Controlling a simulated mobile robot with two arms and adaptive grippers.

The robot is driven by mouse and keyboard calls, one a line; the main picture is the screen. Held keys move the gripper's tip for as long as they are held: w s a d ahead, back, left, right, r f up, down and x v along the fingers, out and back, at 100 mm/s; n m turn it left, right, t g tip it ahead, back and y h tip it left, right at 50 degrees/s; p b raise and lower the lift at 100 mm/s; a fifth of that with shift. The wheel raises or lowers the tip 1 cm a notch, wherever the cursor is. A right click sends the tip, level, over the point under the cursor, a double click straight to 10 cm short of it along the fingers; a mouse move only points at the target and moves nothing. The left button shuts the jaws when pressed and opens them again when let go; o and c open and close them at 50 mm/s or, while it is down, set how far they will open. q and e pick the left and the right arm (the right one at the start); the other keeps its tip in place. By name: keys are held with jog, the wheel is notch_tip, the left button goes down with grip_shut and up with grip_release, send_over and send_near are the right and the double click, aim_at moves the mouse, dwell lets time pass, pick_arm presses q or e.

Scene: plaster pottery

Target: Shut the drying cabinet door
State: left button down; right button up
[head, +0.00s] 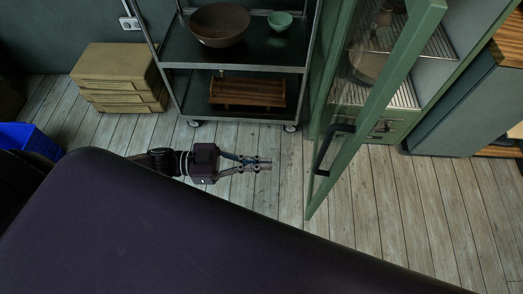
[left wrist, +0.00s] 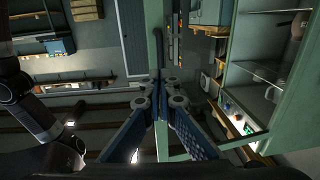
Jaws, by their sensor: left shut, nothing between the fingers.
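The drying cabinet (head: 391,128) is green, with wire shelves inside. Its glass-paned, green-framed door (head: 385,98) stands open, swung out toward me, with a black bar handle (head: 326,150) on its left side. My left gripper (head: 266,164) is left of the door in the head view, its fingers shut and empty, pointing toward the door with a gap between. In the left wrist view the shut fingertips (left wrist: 161,84) overlap the door's green upright (left wrist: 154,14), with the dark handle (left wrist: 158,46) just above them. The cabinet's open inside (left wrist: 262,50) shows at right. My right gripper is not in view.
A metal rack (head: 185,92) left of the cabinet holds a brown bowl (head: 219,25), a small green bowl (head: 280,20) and a wooden rack (head: 248,93). Tan boxes (head: 112,66) and a blue bin (head: 32,143) stand further left. Plank floor (head: 450,200) is clear right of the door.

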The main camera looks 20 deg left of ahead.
aim_at(315, 165)
pick_arm(q)
jog(key=p+x, duration=0.2)
jog(key=x, duration=0.7)
jog(key=shift+w+d+r, duration=0.1)
jog(key=shift+d+r, duration=0.05)
jog(key=shift+d, duration=0.2)
jog(key=shift+w+d, duration=0.15)
jog(key=shift+d, duration=0.25)
jog(key=shift+d, duration=0.1)
